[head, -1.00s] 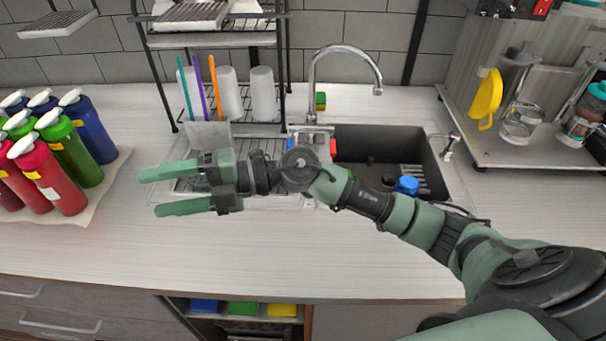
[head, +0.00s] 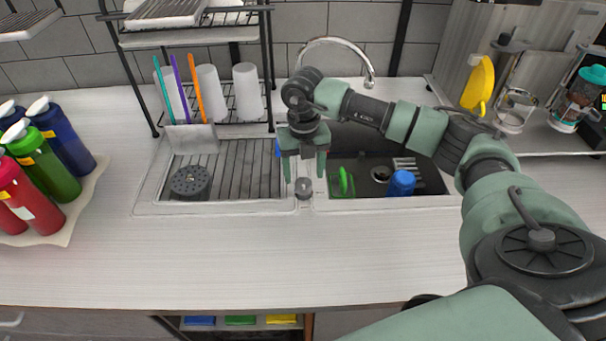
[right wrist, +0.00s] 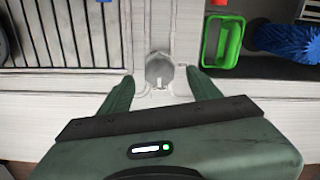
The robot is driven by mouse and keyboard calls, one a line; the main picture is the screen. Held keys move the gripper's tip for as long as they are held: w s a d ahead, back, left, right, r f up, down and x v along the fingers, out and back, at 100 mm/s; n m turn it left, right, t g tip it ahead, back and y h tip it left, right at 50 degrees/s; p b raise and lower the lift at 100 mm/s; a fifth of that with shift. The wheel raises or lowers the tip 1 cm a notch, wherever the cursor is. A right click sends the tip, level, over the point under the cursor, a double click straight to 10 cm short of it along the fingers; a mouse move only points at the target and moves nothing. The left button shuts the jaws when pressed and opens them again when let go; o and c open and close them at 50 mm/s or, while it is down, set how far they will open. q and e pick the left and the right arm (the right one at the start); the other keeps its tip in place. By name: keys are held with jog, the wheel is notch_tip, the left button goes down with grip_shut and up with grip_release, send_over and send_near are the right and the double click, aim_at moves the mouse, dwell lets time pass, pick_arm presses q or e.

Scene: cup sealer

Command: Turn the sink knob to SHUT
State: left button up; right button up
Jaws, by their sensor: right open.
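The sink knob (head: 304,187) is a small grey round knob at the front of the strip between the drainboard and the sink basin. It also shows in the right wrist view (right wrist: 159,70), with a short pointer on its near side; no SHUT label is legible. My right gripper (head: 304,176) points down over the strip, open and empty. In the right wrist view its fingertips (right wrist: 160,77) are on either side of the knob, with gaps between. I cannot tell its exact height above the knob. My left gripper is not in view.
The curved faucet (head: 345,42) stands behind my right arm. The basin (head: 432,185) holds a green caddy (right wrist: 222,42) and a blue brush (head: 401,183). A drainboard (head: 235,180) lies to the left, with a cup rack (head: 195,38) behind it. The front counter (head: 250,255) is clear.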

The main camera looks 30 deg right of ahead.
aim_at(303, 182)
jog(key=shift+f+p, duration=0.3)
jog(key=shift+f, duration=1.15)
grip_shut()
